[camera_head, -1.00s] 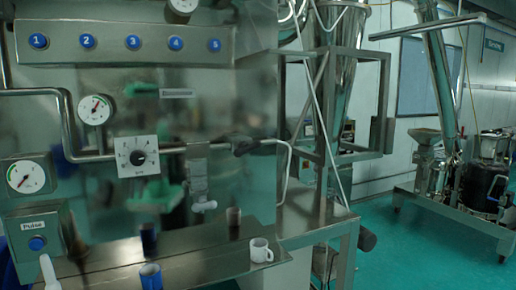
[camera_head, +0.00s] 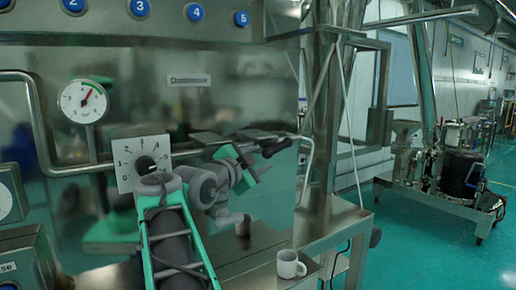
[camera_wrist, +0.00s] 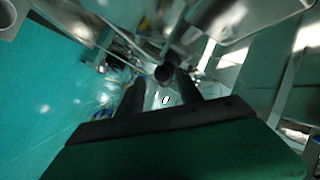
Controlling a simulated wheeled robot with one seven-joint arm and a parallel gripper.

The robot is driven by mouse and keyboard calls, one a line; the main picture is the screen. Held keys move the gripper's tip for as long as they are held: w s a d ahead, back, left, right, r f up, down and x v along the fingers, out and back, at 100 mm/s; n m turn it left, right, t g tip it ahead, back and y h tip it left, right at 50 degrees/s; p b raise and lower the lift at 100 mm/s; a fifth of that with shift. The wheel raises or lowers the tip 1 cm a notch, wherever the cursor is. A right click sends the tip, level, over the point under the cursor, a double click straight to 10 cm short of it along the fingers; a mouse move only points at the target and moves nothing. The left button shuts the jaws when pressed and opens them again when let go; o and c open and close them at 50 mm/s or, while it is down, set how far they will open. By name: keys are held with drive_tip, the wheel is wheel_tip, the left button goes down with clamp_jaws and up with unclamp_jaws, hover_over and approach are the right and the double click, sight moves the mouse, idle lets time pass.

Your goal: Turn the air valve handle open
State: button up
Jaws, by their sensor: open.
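The air valve handle (camera_head: 277,148) is a dark lever on the horizontal steel pipe along the panel, to the right of the dial. In the head view my gripper (camera_head: 263,152) is beside it, and its dark fingers overlap the handle's near part. In the wrist view my gripper (camera_wrist: 160,88) has its two dark fingers apart. A dark round end, likely the handle (camera_wrist: 163,73), shows between or just beyond the fingertips. I cannot tell whether the fingers touch it. My arm hides part of the pipe.
A pressure gauge (camera_head: 83,101) and a white numbered dial (camera_head: 142,163) are on the panel left of my gripper. A white mug (camera_head: 290,264) stands on the steel shelf below. Blue numbered buttons (camera_head: 194,12) line the top. Open teal floor (camera_head: 420,258) is at right.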

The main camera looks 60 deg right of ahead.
sight(274, 149)
drive_tip(key=shift+m+g+h, duration=0.3)
drive_tip(key=shift+m+g, duration=0.5)
drive_tip(key=d, duration=0.1)
drive_tip(key=s+d+r+p, duration=0.1)
drive_tip(key=s+d+r, duration=0.1)
drive_tip(key=shift+d, duration=0.35)
drive_tip(key=d, duration=0.1)
drive_tip(key=d+p, duration=0.1)
drive_tip(key=d, duration=0.1)
drive_tip(key=d+p, duration=0.1)
drive_tip(key=shift+w+d+f, duration=0.15)
drive_tip(key=shift+w, duration=0.15)
drive_tip(key=shift+s+d+f, duration=0.1)
drive_tip(key=shift+s+d, duration=0.05)
drive_tip(key=shift+d, duration=0.25)
clamp_jaws()
